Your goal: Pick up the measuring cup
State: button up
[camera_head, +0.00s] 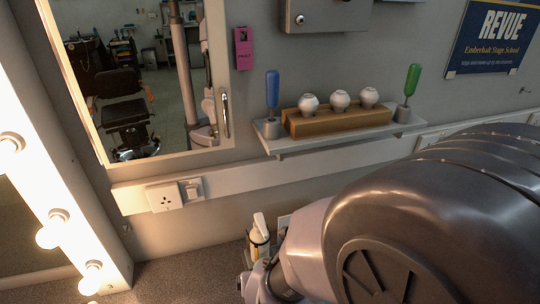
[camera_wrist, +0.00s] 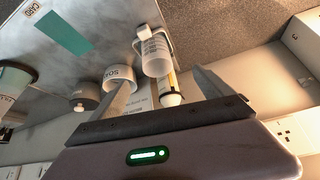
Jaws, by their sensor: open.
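The measuring cup (camera_wrist: 156,55) looks like a translucent, pale cup with a handle and faint markings. In the wrist view it is upper centre, just beyond the fingertips and roughly in line with the gap. My gripper (camera_wrist: 163,80) is open, its two fingers apart, with no visible hold on anything. A white-and-yellowish bottle (camera_wrist: 170,92) shows between the fingers, close to the cup. In the head view my arm hides most of this area, and I cannot make out the cup clearly.
A white lettered container (camera_wrist: 117,73) stands by the left finger, with a dark jar (camera_wrist: 84,98) beside it. A teal cup (camera_wrist: 14,82) is farther left. In the head view, a wall shelf (camera_head: 268,133) holds bulbs in a wooden block (camera_head: 340,121); a wall socket (camera_head: 163,197) sits below the mirror.

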jog(key=b+x, duration=0.2)
jog(key=x, duration=0.2)
jog(key=b+x, duration=0.6)
jog(key=x, duration=0.1)
jog(key=shift+s+d+f, duration=0.15)
jog(key=shift+d+f, duration=0.05)
jog(key=shift+f, duration=0.3)
jog(key=b+x, duration=0.1)
jog(key=x, duration=0.1)
jog(key=b+x, duration=0.1)
jog(key=b, duration=0.1)
jog(key=b+x, duration=0.1)
jog(key=x, duration=0.1)
jog(key=shift+w+d+f, duration=0.2)
jog(key=shift+w+d, duration=0.05)
jog(key=shift+w, duration=0.15)
jog(key=shift+r, duration=0.2)
jog(key=c, duration=1.4)
